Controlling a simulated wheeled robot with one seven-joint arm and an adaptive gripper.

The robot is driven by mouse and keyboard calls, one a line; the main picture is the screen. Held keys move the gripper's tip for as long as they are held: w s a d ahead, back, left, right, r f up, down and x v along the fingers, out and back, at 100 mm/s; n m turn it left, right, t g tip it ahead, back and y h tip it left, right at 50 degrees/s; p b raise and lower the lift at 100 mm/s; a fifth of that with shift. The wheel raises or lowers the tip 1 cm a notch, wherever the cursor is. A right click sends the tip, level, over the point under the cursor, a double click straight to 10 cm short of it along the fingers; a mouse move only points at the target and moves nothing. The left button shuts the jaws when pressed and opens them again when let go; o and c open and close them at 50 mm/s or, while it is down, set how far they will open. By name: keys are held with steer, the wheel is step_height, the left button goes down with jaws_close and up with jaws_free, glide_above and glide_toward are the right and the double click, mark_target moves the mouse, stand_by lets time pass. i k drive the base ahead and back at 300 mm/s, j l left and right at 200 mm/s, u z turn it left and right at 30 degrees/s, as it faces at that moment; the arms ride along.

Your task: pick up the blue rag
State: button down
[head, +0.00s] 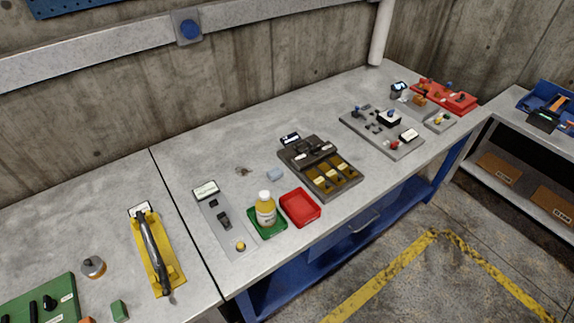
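A small light blue folded piece (275,174), which looks like the blue rag, lies flat on the grey workbench (227,158). It is left of the dark panel and behind the red tray in the head view. Nothing touches it and nothing covers it. My gripper is not in view.
Near the rag are a red tray (300,208), a yellow bottle (265,210) in a green tray (262,232), a dark panel (320,165) and small keys (243,170). A yellow tool holder (158,258) stands left. The bench behind the rag is clear.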

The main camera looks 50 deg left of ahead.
mark_target(275, 173)
steer(key=u, duration=2.1)
